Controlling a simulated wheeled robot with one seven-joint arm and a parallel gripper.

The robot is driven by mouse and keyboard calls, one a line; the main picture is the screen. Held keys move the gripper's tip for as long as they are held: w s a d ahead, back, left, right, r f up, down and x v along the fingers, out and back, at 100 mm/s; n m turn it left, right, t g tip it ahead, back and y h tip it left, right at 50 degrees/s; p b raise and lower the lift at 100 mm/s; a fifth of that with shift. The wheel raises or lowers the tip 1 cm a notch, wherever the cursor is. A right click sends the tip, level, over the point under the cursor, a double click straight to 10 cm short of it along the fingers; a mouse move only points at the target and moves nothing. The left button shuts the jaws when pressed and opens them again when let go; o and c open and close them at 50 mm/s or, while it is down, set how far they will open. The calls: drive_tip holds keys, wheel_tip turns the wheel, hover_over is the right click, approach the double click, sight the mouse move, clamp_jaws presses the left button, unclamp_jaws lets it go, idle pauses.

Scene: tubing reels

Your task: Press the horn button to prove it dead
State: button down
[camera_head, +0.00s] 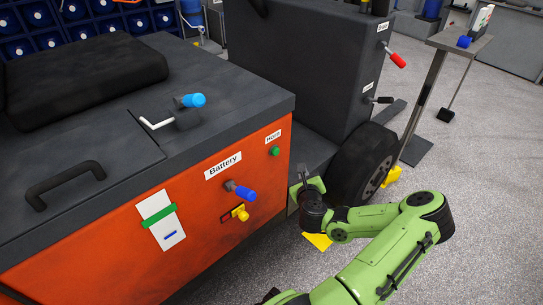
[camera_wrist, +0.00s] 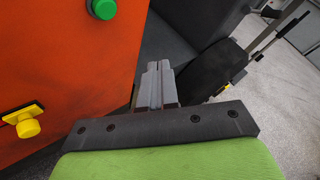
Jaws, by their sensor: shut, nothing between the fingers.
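The horn button (camera_head: 275,151) is a small green round knob under a white "Horn" label on the orange side panel, near its right edge. It also shows in the wrist view (camera_wrist: 103,9) at the upper left. My gripper (camera_head: 303,170) is just right of the panel's edge and lower than the button, apart from it. In the wrist view my gripper (camera_wrist: 158,68) has its two grey fingers together, with nothing between them. The fingers point towards the dark gap beside the panel, right of the button.
Below the "Battery" label (camera_head: 223,165) are a blue-handled lever (camera_head: 242,192) and a yellow knob (camera_head: 241,213). A black wheel (camera_head: 364,165) stands right of my gripper, with yellow chocks (camera_head: 392,177) by it. Grey floor (camera_head: 480,200) is open at the right.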

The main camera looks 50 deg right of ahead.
sight(275, 152)
drive_tip(key=w+p, duration=0.6)
drive_tip(key=w, duration=0.3)
drive_tip(key=shift+d, duration=0.35)
idle(1.7)
drive_tip(key=shift+w+p, duration=0.35)
drive_tip(key=shift+p, duration=0.1)
drive_tip(key=shift+w+p, duration=0.5)
drive_tip(key=shift+p, duration=0.05)
idle(0.5)
drive_tip(key=shift+s+b, duration=0.65)
drive_tip(key=shift+s, duration=0.25)
